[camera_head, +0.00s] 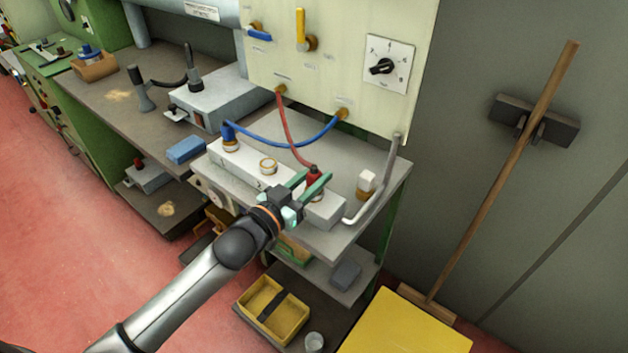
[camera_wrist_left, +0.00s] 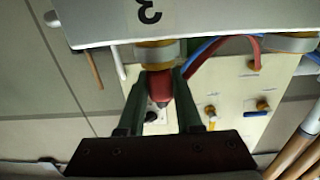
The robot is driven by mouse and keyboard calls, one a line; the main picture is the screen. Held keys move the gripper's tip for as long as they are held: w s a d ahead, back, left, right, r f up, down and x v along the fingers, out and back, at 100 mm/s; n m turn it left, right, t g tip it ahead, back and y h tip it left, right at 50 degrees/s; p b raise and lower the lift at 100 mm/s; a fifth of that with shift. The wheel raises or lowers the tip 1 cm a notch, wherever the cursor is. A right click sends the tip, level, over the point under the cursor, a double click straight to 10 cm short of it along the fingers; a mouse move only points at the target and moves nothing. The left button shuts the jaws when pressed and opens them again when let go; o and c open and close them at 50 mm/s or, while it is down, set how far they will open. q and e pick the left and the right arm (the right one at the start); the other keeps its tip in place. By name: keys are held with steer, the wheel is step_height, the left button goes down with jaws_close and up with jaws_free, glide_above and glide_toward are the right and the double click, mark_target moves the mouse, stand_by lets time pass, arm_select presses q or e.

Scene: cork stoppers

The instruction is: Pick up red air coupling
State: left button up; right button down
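The red air coupling (camera_head: 314,172) sits upright at the right end of the pale manifold block, with a red hose running from it up to the panel. In the left wrist view the red coupling (camera_wrist_left: 159,85) is against a brass ring (camera_wrist_left: 155,53) near a label "3". My left gripper (camera_head: 314,181) has its two green fingers on either side of the coupling. In the wrist view the fingers (camera_wrist_left: 160,92) look slightly apart from it, with narrow gaps; contact is hard to tell. My right gripper is not in view.
A blue coupling (camera_head: 229,137) with a blue hose stands at the block's left end; an empty brass port (camera_head: 268,166) lies between. A bent grey pipe (camera_head: 378,186) and a white-capped fitting (camera_head: 366,182) stand right of the gripper. A yellow bin (camera_head: 272,309) is below.

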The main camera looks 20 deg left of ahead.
arm_select(q)
jaws_close()
steer(key=shift+r, duration=0.2)
